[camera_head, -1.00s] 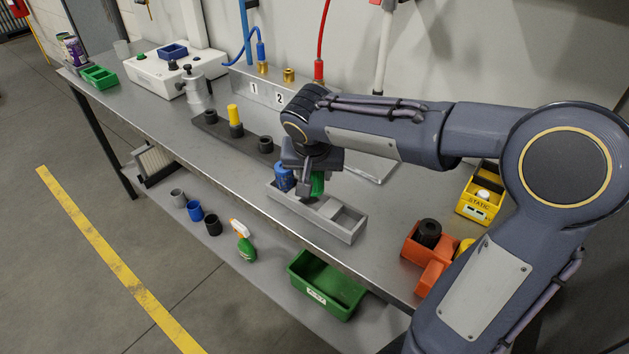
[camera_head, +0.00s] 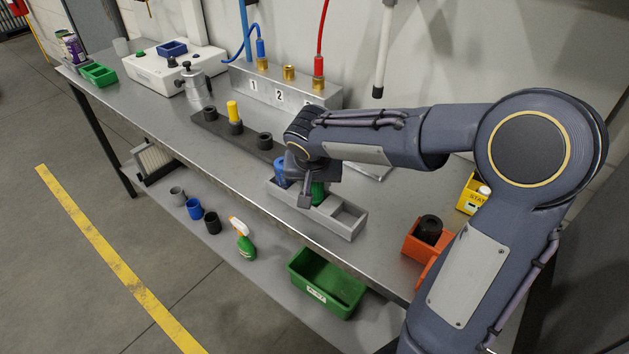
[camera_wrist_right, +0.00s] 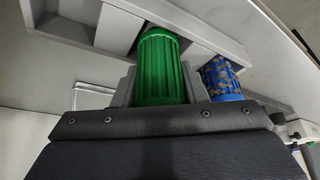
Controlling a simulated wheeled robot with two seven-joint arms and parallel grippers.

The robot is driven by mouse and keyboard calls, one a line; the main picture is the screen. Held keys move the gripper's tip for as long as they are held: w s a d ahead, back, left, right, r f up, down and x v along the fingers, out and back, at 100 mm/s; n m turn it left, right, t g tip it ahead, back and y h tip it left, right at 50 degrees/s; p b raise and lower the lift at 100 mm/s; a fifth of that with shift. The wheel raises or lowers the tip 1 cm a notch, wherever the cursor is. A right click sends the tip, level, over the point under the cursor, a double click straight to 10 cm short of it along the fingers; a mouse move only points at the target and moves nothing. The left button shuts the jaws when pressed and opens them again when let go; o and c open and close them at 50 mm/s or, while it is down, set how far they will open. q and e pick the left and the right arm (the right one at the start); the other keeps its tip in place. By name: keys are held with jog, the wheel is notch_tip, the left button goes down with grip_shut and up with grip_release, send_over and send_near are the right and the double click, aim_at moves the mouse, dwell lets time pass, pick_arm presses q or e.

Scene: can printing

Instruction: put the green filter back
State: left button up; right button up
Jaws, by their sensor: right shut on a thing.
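The green filter (camera_head: 318,192) is held by my right gripper (camera_head: 310,194), low at the middle compartment of the grey tray (camera_head: 341,223) on the bench. The gripper hides much of it in the head view. In the right wrist view the ribbed green filter (camera_wrist_right: 160,68) lies between the jaws, its far end at a compartment opening. I cannot tell whether it rests on the tray's floor. A blue filter (camera_head: 280,172) stands in the tray's left compartment, and it also shows in the right wrist view (camera_wrist_right: 221,78). The right compartment is empty. My left gripper is not in view.
A dark rack (camera_head: 210,122) with a yellow-topped piece (camera_head: 233,112) lies behind the tray. An orange bin (camera_head: 413,249) and a yellow box (camera_head: 470,197) stand to the right. A green bin (camera_head: 325,283) and a spray bottle (camera_head: 242,240) are on the lower shelf.

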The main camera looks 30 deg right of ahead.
jog(key=shift+f+b, duration=0.3)
jog(key=shift+b, duration=0.05)
jog(key=o, duration=1.1)
jog(key=shift+r, duration=0.1)
